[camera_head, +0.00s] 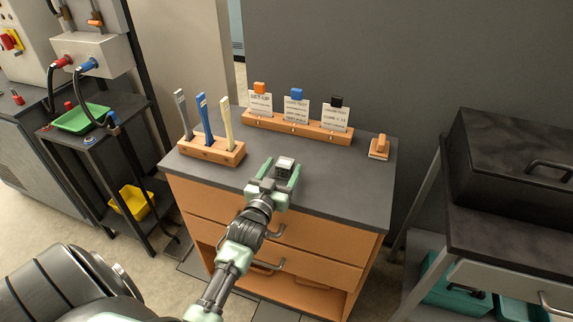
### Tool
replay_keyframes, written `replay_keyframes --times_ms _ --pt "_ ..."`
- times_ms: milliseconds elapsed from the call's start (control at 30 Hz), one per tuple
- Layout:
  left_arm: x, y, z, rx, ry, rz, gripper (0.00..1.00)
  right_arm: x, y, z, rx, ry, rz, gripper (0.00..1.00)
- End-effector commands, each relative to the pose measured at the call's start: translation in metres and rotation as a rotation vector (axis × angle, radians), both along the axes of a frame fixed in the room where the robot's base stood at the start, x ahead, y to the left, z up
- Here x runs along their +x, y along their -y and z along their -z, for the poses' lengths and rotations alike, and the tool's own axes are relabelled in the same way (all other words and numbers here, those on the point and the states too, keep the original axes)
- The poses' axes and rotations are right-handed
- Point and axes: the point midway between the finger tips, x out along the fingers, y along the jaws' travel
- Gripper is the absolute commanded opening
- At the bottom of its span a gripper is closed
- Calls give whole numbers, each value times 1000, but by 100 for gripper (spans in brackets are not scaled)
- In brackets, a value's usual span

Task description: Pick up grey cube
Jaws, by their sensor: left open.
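A small grey cube (285,162) with a pale top sits near the front middle of the dark top of the wooden cabinet (325,192). My left gripper (282,169) reaches over the cabinet's front edge, its two green fingers open, one on each side of the cube. I cannot tell whether either finger touches it. The cube's lower part is partly hidden by the gripper. My right gripper is not in view.
A wooden holder (212,152) with three upright tools stands left of the cube. A wooden rack (315,132) with three labelled cards stands behind. A small wooden block (380,148) sits at the right. The top right of the cube is clear. A dark box (515,155) stands at far right.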

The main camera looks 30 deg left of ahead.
Motion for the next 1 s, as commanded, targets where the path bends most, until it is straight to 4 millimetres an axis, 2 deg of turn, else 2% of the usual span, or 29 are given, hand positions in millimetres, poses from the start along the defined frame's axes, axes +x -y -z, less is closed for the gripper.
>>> replay_keyframes --times_ms 100,200,400,667,767,900,1000 --pt "14 -4 -3 0 2 0 66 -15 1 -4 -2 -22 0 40" --pt "29 -8 -5 1 1 0 66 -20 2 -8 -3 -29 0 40" --pt "52 -14 -3 1 1 0 66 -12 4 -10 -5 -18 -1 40" --pt "54 -14 -1 1 0 0 66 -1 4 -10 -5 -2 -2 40" --pt "54 -14 -2 1 0 0 41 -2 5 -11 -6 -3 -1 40" --pt "54 -14 -2 1 0 0 2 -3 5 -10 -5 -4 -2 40" --pt "54 -14 -2 1 0 0 0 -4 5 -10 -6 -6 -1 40"
